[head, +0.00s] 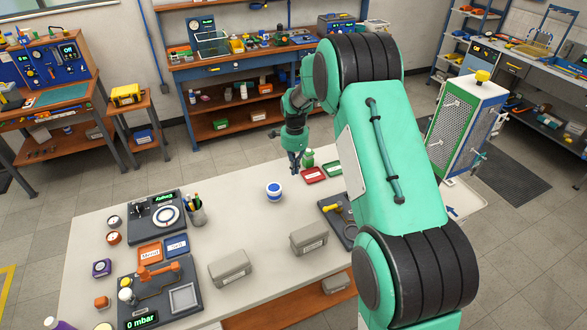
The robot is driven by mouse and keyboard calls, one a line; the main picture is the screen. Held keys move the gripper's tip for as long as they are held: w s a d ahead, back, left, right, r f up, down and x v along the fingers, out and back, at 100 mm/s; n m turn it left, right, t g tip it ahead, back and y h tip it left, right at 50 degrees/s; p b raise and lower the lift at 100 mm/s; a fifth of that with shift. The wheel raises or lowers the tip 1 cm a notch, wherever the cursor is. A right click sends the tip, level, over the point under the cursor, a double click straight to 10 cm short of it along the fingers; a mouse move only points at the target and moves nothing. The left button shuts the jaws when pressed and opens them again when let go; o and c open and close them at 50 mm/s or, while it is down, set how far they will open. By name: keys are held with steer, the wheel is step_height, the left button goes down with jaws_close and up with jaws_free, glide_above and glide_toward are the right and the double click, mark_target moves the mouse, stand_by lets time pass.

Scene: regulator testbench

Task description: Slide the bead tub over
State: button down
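A small round white tub with blue on its lid and side (274,193) stands upright on the white table, near its far edge; it looks like the bead tub. My gripper (295,169) points down over the far edge area of the table, behind and a little right of the tub. A gap shows between the gripper and the tub. The fingers are small and dark here, so I cannot tell how far they are apart. Nothing visible hangs from them.
Two grey boxes (230,268) (309,238) stand nearer. A pen cup (196,212) is to the left. The table between cup and tub is clear.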

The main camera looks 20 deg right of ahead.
step_height(320, 180, down, 8)
steer(key=shift+a+f+b, duration=0.1)
steer(key=shift+b, duration=0.55)
steer(key=shift+a+r, duration=0.25)
steer(key=shift+a, duration=1.7)
steer(key=a+p, duration=0.2)
steer(key=a, duration=1.8)
steer(key=shift+a+p, duration=0.2)
steer(key=shift+p, duration=0.15)
steer(key=shift+d, duration=0.15)
